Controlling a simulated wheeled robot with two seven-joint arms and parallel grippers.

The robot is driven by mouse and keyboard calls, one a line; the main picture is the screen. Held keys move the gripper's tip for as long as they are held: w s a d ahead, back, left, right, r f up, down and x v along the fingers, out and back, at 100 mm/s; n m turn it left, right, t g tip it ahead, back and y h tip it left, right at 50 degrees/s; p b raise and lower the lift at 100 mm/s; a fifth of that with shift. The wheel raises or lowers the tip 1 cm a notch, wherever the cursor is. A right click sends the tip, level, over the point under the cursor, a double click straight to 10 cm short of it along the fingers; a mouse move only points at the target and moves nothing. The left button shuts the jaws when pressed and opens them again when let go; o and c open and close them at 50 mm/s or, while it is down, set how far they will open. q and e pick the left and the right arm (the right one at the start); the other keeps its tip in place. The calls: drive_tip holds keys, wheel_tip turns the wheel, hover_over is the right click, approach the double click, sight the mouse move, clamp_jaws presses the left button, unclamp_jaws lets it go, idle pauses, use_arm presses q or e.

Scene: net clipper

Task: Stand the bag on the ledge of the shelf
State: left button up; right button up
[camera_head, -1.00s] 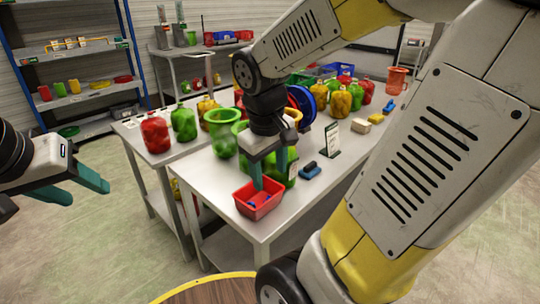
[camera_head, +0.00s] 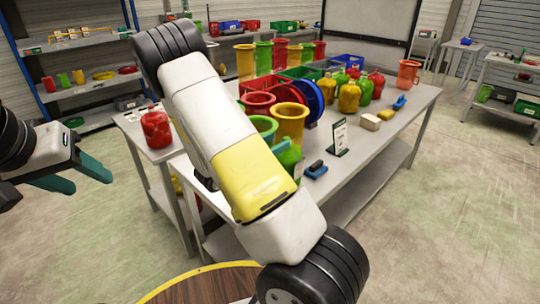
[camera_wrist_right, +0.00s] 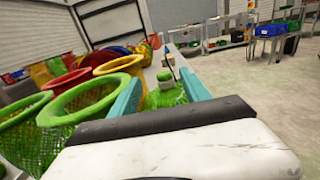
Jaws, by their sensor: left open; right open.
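A green net bag (camera_head: 290,158) stands on the table at the right edge of my right arm, partly hidden by it. In the right wrist view a green net bag (camera_wrist_right: 165,94) shows between the two teal fingers of my right gripper (camera_wrist_right: 160,95), which is open. I cannot tell whether the fingers touch it. My left gripper (camera_head: 88,178) is open and empty in the air at the left, over the floor. The blue-framed shelf (camera_head: 102,80) stands at the back left with several items on its boards.
The metal table (camera_head: 340,178) carries net-covered tubes, blue reels (camera_head: 311,100), several filled bags (camera_head: 349,97), a sign (camera_head: 340,136) and a blue tool (camera_head: 316,169). A red bag (camera_head: 156,129) stands at its left. Floor between table and shelf is open.

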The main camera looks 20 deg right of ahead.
drive_tip(key=x, duration=0.7)
drive_tip(key=shift+s+d+r, duration=0.1)
drive_tip(key=shift+s+d, duration=0.05)
drive_tip(key=shift+d, duration=0.3)
drive_tip(key=shift+c, duration=0.4)
clamp_jaws()
idle(0.6)
